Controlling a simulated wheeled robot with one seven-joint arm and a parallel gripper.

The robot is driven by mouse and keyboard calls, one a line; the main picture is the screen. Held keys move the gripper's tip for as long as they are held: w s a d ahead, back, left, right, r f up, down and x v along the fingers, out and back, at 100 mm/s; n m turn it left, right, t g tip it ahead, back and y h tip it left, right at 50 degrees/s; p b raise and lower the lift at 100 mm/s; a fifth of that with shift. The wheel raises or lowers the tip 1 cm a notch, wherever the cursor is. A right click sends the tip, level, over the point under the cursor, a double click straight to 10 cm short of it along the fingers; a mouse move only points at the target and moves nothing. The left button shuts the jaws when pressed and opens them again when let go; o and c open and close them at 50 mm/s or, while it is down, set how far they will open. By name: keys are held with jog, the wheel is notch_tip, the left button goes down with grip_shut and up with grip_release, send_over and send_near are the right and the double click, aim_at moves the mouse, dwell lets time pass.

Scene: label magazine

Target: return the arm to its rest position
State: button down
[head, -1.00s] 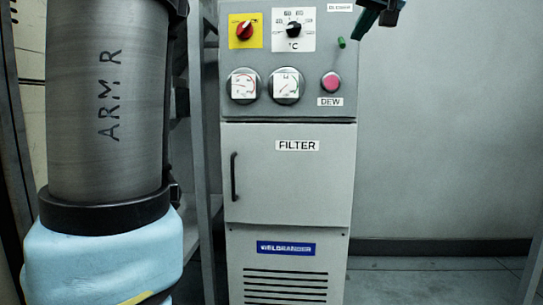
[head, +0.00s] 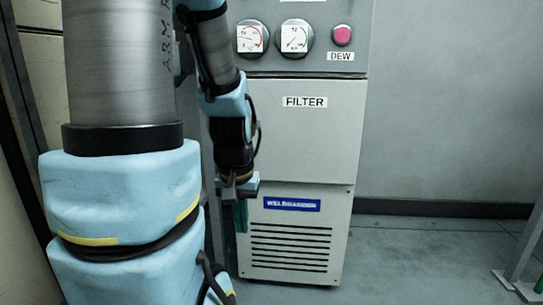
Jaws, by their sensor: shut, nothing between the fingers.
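My arm fills the left of the head view, a large grey link with blue padded joints. My gripper (head: 241,214) hangs pointing down in front of the lower left part of the grey cabinet (head: 337,150). Its green fingers look closed together with nothing between them. The cabinet's FILTER door (head: 305,130) is shut; its left edge and handle are hidden behind my arm.
Two round gauges (head: 295,38) and a pink DEW button (head: 342,36) sit on the cabinet's upper panel. A vent grille (head: 290,245) is low on its front. The floor (head: 420,245) right of the cabinet is clear. A grey stand leg (head: 525,250) is at far right.

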notch_tip(320, 180, up, 36)
jog(key=p, duration=3.6)
jog(key=shift+s, duration=0.15)
jog(key=shift+a, duration=0.1)
